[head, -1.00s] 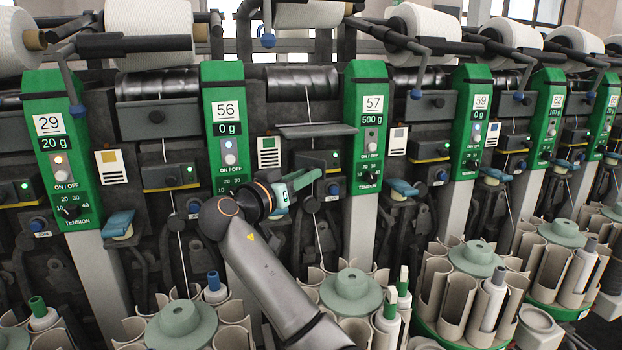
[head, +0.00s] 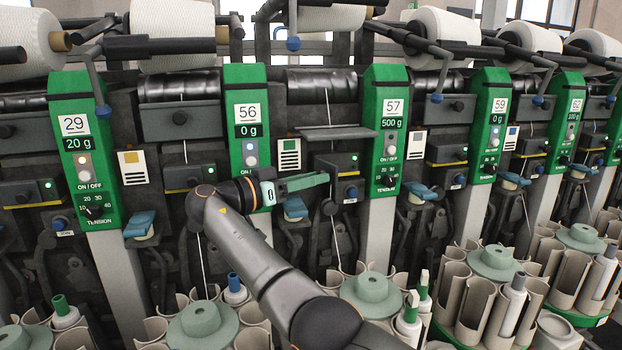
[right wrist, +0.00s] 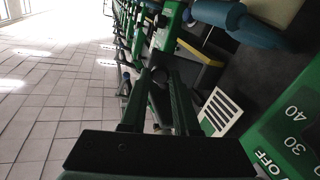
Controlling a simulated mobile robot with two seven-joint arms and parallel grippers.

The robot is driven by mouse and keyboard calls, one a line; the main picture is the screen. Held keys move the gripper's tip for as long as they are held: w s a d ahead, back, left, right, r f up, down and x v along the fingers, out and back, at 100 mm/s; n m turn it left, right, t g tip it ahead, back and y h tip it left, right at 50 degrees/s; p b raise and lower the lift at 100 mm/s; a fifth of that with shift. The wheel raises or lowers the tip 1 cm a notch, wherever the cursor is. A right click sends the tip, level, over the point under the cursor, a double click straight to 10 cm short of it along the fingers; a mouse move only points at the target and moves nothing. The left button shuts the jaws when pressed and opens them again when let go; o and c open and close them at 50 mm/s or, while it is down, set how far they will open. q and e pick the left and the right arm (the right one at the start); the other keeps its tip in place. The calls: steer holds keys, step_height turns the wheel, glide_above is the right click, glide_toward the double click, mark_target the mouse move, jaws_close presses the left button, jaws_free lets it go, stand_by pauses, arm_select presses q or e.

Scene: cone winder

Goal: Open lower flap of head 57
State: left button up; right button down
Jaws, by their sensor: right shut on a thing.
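Head 57 has a green panel (head: 392,140) reading 57 and 500 g. My left gripper is out of view.
Panels 56 (head: 247,130) and 59 (head: 489,125) flank the head. A blue lever (head: 295,208) is just below my right gripper. Below stand bobbin magazines, one with a grey-green hub (head: 370,290). A tiled aisle (right wrist: 55,110) shows clear in the wrist view.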

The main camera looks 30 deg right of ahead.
steer(key=shift+w+m+g, duration=0.1)
steer(key=shift+m+g, duration=0.2)
steer(key=shift+g, duration=0.2)
stand_by(0.3)
steer(key=c, duration=0.7)
jaws_free()
steer(key=shift+o, duration=0.2)
steer(key=shift+a, duration=0.1)
